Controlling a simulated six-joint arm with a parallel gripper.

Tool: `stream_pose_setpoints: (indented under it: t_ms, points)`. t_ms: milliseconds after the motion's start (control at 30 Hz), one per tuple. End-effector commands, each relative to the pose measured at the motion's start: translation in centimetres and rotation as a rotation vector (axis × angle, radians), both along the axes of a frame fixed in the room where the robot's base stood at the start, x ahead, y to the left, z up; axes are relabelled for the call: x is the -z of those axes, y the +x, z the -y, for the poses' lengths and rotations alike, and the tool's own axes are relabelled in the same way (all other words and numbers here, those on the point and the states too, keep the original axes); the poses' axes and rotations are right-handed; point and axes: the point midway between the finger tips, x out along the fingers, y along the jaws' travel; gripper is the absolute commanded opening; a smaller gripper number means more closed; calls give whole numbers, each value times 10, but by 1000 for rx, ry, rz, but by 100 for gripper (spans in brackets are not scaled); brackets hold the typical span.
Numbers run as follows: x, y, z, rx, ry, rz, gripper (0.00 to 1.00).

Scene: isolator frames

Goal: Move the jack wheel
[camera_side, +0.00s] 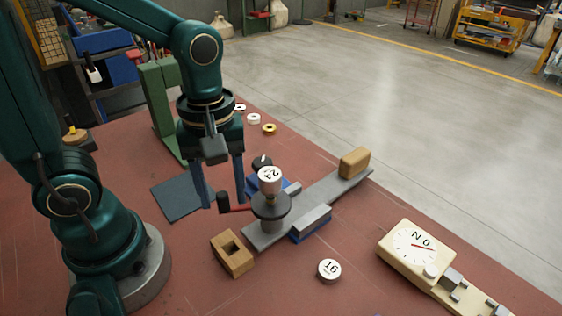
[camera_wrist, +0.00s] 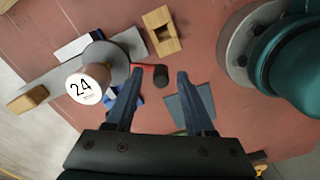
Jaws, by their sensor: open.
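The jack has a round grey disc wheel (camera_side: 271,204) on the grey bar, with a red arm (camera_side: 238,209) ending in an upright black knob (camera_side: 223,202). In the wrist view the wheel (camera_wrist: 123,62) is partly covered, and the knob (camera_wrist: 160,77) shows between my fingertips. My gripper (camera_side: 223,198) is open, its two blue fingers pointing down on either side of the knob, with gaps visible. In the wrist view my gripper (camera_wrist: 157,76) appears empty. A white-topped weight marked 24 (camera_side: 269,175) stands above the wheel.
A wooden block with a square hole (camera_side: 232,254) and a weight marked 16 (camera_side: 329,270) lie in front. A cream dial gauge (camera_side: 414,246) is at right. A tan block (camera_side: 355,162) sits at the bar's far end. A green upright frame (camera_side: 160,105) stands behind my gripper.

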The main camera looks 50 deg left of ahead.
Motion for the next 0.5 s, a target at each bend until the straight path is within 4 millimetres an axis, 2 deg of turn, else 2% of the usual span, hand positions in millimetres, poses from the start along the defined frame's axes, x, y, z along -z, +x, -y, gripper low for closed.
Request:
stream_pose_setpoints:
  t_ms: [300,500]
  points:
    - [-37,1,0,0,-1,6,54]
    - [-45,0,0,0,-1,3,54]
